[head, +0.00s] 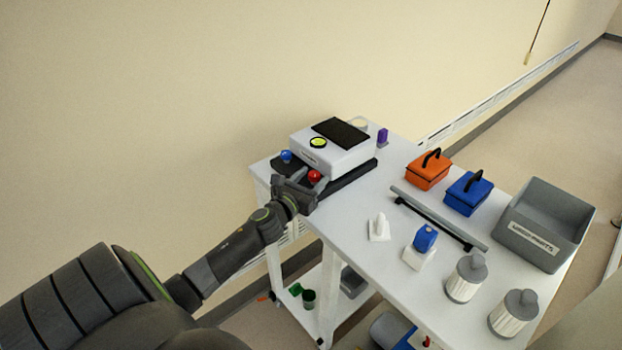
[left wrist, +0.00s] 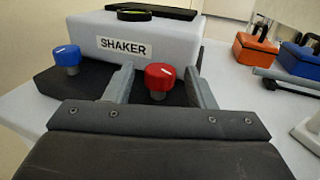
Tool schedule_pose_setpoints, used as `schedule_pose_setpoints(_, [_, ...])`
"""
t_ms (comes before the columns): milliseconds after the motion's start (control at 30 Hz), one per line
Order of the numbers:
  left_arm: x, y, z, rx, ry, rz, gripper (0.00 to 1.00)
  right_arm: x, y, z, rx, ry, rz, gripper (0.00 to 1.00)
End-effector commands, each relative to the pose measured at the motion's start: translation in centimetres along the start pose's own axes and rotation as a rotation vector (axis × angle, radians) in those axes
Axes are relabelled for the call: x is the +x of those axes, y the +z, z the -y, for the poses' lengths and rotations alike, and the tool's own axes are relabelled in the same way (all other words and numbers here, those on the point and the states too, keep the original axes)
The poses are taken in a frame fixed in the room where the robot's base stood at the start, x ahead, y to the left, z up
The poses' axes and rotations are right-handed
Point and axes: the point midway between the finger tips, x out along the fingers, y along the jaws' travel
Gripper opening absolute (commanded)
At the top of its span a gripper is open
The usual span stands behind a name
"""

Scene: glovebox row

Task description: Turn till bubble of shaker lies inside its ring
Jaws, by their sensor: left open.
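The shaker (head: 333,149) is a white box labelled SHAKER on a black base, at the back left of the white table; it also shows in the left wrist view (left wrist: 150,42). A round yellow-green bubble level (head: 318,142) sits on its top; whether the bubble lies inside its ring is too small to tell. A blue knob (left wrist: 67,57) is at the base's left front corner, a red knob (left wrist: 160,77) at the right front. My left gripper (left wrist: 165,88) is open, its fingers on either side of the red knob, with gaps visible. My right gripper is not in view.
An orange box (head: 428,170) and a blue box (head: 468,191) with handles stand right of the shaker, near a grey bar (head: 438,218). A grey bin (head: 545,225) and two ribbed white jars (head: 465,279) stand farther right. A white stand (head: 379,228) is nearer. Bare tabletop lies between shaker and bar.

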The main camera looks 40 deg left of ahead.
Motion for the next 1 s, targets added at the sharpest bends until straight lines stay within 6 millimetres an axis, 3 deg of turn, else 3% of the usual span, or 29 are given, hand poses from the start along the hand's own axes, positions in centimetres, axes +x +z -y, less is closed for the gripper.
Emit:
schedule_pose_setpoints(33, [-0.01,0.0,0.01,0.0,0.0,0.0,0.49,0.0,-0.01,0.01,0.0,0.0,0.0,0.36])
schedule_pose_setpoints(367, [-0.04,0.0,0.01,-0.001,0.0,0.0,0.06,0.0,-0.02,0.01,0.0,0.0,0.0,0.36])
schedule_pose_setpoints(667, [-0.04,-0.01,0.16,-0.003,0.035,0.0,0.05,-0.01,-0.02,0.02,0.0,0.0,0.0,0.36])
schedule_pose_setpoints(1000, [0.04,0.01,0.63,-0.007,0.253,0.001,0.05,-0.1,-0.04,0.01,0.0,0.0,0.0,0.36])
